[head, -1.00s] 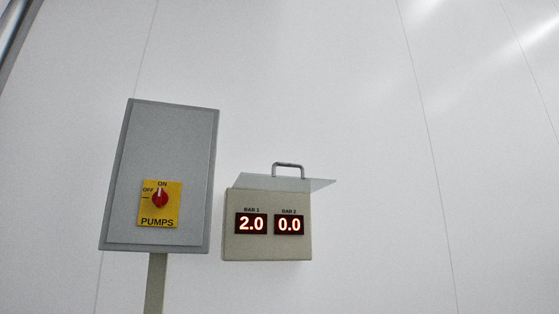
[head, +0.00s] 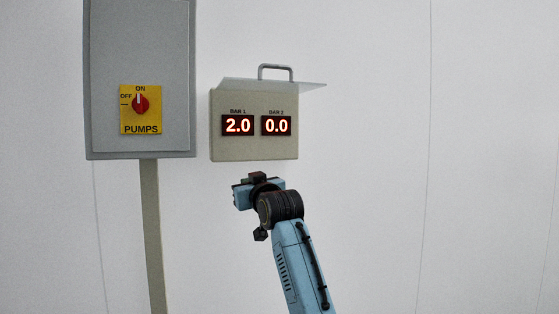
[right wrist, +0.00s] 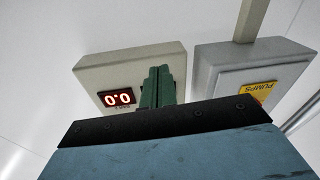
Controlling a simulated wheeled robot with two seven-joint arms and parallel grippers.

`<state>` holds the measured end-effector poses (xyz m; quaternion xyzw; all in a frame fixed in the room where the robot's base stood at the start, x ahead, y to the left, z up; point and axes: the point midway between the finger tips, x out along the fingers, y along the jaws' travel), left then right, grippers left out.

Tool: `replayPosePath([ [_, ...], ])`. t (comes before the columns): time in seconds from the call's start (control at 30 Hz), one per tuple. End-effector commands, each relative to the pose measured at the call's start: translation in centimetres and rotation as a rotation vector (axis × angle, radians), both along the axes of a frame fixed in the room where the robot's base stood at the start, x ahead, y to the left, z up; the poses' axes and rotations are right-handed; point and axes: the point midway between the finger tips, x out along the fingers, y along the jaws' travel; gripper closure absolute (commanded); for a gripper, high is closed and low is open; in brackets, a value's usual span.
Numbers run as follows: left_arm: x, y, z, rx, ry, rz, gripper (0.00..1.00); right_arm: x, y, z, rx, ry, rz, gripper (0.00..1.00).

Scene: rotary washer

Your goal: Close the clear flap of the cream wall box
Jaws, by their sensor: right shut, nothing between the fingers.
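The cream wall box (head: 220,146) hangs on the white wall in the head view, with BAR 1 reading 2.0 and BAR 2 reading 0.0. Its clear flap (head: 308,86) is raised and sticks out from the top edge, with a grey handle (head: 275,67) standing up on it. My right gripper (head: 258,178) is just below the box in the picture, its fingers not clear there. In the right wrist view its green fingers (right wrist: 158,86) are together and empty, overlapping the upside-down box (right wrist: 150,62) and hiding one display. I cannot make out the flap there. My left gripper is not in view.
A grey pump cabinet (head: 140,45) on a post (head: 151,220) stands left of the box, with a red switch (head: 140,104) on a yellow plate. It also shows in the right wrist view (right wrist: 225,75). The wall right of the box is bare.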

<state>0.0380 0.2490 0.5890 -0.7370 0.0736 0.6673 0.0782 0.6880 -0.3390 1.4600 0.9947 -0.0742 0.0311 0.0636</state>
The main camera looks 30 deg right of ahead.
Motion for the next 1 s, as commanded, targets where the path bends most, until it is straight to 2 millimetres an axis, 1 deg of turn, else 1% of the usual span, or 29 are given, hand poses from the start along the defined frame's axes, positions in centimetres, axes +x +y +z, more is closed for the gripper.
replayPosePath([
  [0.03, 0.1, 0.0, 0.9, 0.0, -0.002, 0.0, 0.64, -2.1, -0.6, 7.0, 0.001, -0.093, -0.011, 1.0],
  [0.07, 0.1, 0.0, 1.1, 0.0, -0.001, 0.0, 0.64, -3.3, -0.9, 10.0, 0.003, -0.135, -0.015, 1.0],
  [0.1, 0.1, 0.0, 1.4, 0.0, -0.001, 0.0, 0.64, -5.0, -1.2, 13.8, 0.004, -0.19, -0.022, 1.0],
  [0.17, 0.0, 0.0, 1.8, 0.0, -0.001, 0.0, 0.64, -7.7, -1.7, 18.5, 0.008, -0.263, -0.031, 1.0],
  [0.2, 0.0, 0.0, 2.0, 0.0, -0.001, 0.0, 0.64, -9.4, -1.9, 21.2, 0.009, -0.306, -0.036, 1.0],
  [0.3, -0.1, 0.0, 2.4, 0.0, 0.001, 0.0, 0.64, -12.9, -2.4, 25.8, 0.013, -0.386, -0.046, 1.0],
  [0.4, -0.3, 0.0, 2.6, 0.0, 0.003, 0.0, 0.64, -15.0, -2.7, 28.2, 0.016, -0.43, -0.052, 1.0],
  [0.47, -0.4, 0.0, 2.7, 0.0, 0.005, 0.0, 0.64, -15.5, -2.8, 28.9, 0.017, -0.442, -0.054, 1.0],
  [0.53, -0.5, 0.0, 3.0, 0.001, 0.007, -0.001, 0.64, -15.3, -2.9, 29.4, 0.017, -0.447, -0.054, 1.0],
  [0.67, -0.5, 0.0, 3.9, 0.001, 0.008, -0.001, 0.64, -13.8, -3.2, 30.3, 0.018, -0.443, -0.054, 1.0],
  [1.0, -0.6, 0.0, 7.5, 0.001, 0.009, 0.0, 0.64, -8.2, -4.6, 33.6, 0.019, -0.442, -0.054, 1.0],
])
